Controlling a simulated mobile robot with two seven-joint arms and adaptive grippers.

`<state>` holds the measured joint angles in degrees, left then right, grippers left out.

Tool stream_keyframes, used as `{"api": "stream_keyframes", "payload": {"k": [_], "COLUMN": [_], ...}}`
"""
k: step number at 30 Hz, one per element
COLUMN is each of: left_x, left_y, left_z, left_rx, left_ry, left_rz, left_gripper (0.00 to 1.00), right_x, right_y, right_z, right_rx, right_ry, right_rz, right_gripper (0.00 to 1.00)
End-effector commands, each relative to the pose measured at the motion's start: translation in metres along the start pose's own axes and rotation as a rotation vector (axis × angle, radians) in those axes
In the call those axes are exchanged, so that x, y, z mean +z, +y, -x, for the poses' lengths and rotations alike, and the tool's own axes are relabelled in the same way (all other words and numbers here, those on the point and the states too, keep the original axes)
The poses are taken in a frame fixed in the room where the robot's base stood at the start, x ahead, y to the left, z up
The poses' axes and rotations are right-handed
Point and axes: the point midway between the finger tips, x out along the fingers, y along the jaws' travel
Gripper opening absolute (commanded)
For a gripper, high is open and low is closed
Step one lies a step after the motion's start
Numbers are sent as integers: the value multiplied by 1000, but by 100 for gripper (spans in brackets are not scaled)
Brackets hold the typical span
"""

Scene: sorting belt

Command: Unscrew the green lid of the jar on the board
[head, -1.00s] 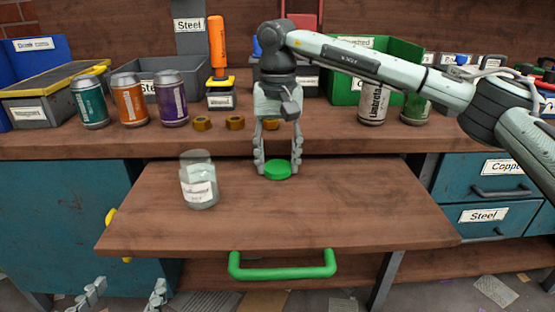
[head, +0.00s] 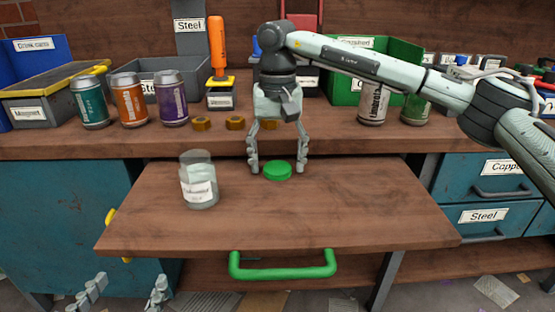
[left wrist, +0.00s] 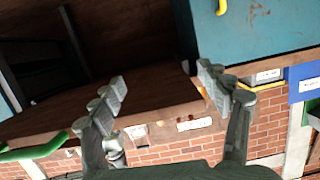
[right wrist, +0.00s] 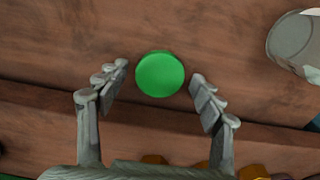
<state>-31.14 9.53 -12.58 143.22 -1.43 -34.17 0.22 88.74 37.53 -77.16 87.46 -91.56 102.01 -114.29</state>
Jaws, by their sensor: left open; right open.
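The green lid (head: 278,170) lies flat on the pull-out wooden board (head: 330,215), apart from the jar. The clear glass jar (head: 198,182) with a white label stands upright and lidless on the board, left of the lid. My right gripper (head: 278,170) is open, its fingers on either side of the lid; the right wrist view shows gaps between the fingers and the lid (right wrist: 160,75). The jar also shows at the right edge of the right wrist view (right wrist: 296,42). My left gripper (head: 118,297) is open and empty, low at the bottom left, below the board.
Several cans, including a purple can (head: 170,98), and brass nuts (head: 235,123) stand on the bench behind the board. A green handle (head: 282,266) is on the board's front. The board's right half is clear.

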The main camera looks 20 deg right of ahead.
Motion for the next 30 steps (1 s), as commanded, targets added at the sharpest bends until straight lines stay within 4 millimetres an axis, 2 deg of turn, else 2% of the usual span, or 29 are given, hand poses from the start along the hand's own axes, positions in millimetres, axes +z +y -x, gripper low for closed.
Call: {"api": "stream_keyframes", "payload": {"k": [2, 5, 12, 18, 24, 30], "left_x": [2, 10, 36, 54, 63, 64], "left_y": [-2, -6, -18, -28, -32, -32], "left_z": [0, 1, 6, 12, 16, 16], "left_rx": [-4, -13, -38, -57, -67, -67], "left_ry": [-21, -57, -179, -267, -309, -312], "left_rz": [-1, -5, -17, -23, -26, -26], "left_gripper": [76, 76, 76, 76, 76, 76], "right_x": [0, -1, -1, 0, 0, 0], "right_y": [0, -1, -1, -1, 0, 0], "right_z": [4, 21, 75, 109, 122, 123], "right_rx": [0, -1, -2, -1, 0, 0], "right_ry": [1, 2, 3, 1, 0, 0], "right_rz": [0, 0, 0, 1, 1, 1], "right_gripper": [67, 67, 67, 67, 67, 67]}}
